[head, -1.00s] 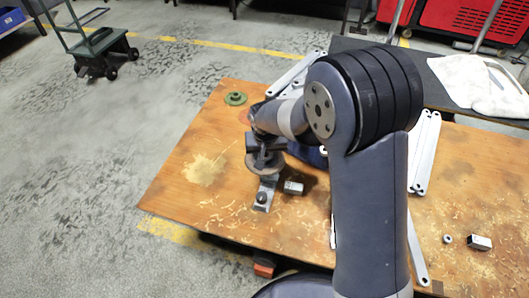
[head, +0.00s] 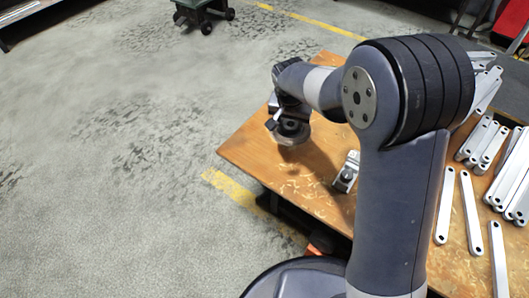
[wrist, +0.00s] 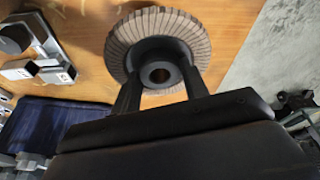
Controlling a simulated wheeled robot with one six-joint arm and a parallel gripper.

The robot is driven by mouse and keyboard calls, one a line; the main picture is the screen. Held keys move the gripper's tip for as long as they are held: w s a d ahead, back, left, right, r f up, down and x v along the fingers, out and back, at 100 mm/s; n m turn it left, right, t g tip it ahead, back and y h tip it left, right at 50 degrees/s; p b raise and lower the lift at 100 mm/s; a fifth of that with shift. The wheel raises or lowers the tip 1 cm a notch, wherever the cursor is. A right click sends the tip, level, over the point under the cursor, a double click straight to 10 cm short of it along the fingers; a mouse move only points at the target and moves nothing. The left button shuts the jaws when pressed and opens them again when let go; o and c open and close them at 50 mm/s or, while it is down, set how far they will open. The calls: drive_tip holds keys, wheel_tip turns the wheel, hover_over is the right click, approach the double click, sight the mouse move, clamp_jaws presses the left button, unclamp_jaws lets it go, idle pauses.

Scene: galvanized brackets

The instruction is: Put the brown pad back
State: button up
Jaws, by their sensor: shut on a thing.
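The brown pad (wrist: 120,45) is a round disc with a ring of grey-brown flaps and a dark hub with a hole. In the wrist view my gripper (wrist: 160,80) is shut on the hub, one finger on each side. In the head view my gripper (head: 286,126) holds the pad (head: 291,140) over the left part of the wooden tabletop (head: 250,150). The pad looks roughly level. I cannot tell how far it is above the wood. No other round pad shows clearly now.
A small metal fixture (head: 346,172) stands right of my gripper. Pale metal bars (head: 480,140) lie at the right. A dark blue cloth (wrist: 50,125) and metal block (wrist: 40,70) show in the wrist view. Concrete floor (head: 120,180) is open at left.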

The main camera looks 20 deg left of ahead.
sight(287, 148)
wheel_tip(287, 148, down, 10)
drive_tip(key=b, duration=0.3)
drive_tip(key=shift+a+r+b, duration=0.1)
drive_tip(key=shift+b, duration=0.25)
drive_tip(key=shift+f, duration=0.2)
drive_tip(key=o, duration=0.9)
drive_tip(key=shift+o, duration=0.2)
drive_tip(key=shift+r, duration=0.1)
drive_tip(key=p+v, duration=0.4)
drive_tip(key=v, duration=0.8)
drive_tip(key=shift+r, duration=0.2)
drive_tip(key=shift+f, duration=0.15)
